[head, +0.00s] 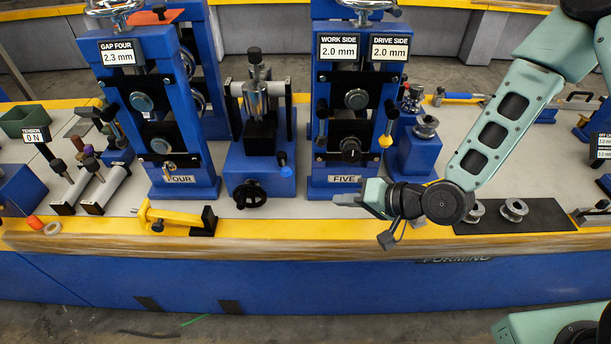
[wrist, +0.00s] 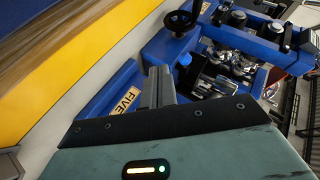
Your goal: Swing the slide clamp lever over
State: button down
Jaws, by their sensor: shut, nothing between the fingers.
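The blue slide unit (head: 237,168) stands between stands FOUR and FIVE, with a black handwheel (head: 250,194) at its front. My gripper (head: 338,199) is shut and empty, in front of the foot of stand FIVE, to the right of and lower than the lever. In the wrist view my closed fingers (wrist: 158,88) point past the FIVE label (wrist: 127,99) toward the blue unit and its handwheel (wrist: 181,21). I cannot clearly make out the lever there.
Stand FOUR (head: 178,190) and stand FIVE (head: 345,188) flank the slide unit. A yellow tool (head: 168,217) lies along the front yellow edge. A black mat (head: 545,215) with metal rollers is at the right. The bench strip before the handwheel is clear.

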aim_at(289, 175)
jog(key=w+a+f+m+t+y+p, duration=0.1)
jog(key=w+a+m+t+p, duration=0.2)
jog(key=w+a+m+t, duration=0.2)
jog(key=shift+w+a+f+m+y, duration=0.3)
jog(key=shift+w+a+m, duration=0.3)
jog(key=shift+w+a, duration=1.35)
jog(key=shift+w+d, duration=0.2)
jog(key=shift+s+a+f+b, duration=0.1)
jog(key=shift+s+a+b, duration=0.25)
jog(key=shift+a, duration=0.2)
jog(key=shift+s+a+f+b, duration=0.1)
jog(key=shift+s+a+b, duration=0.15)
jog(key=shift+a+b, duration=0.25)
jog(key=shift+a+r, duration=0.1)
jog(key=shift+r, duration=0.15)
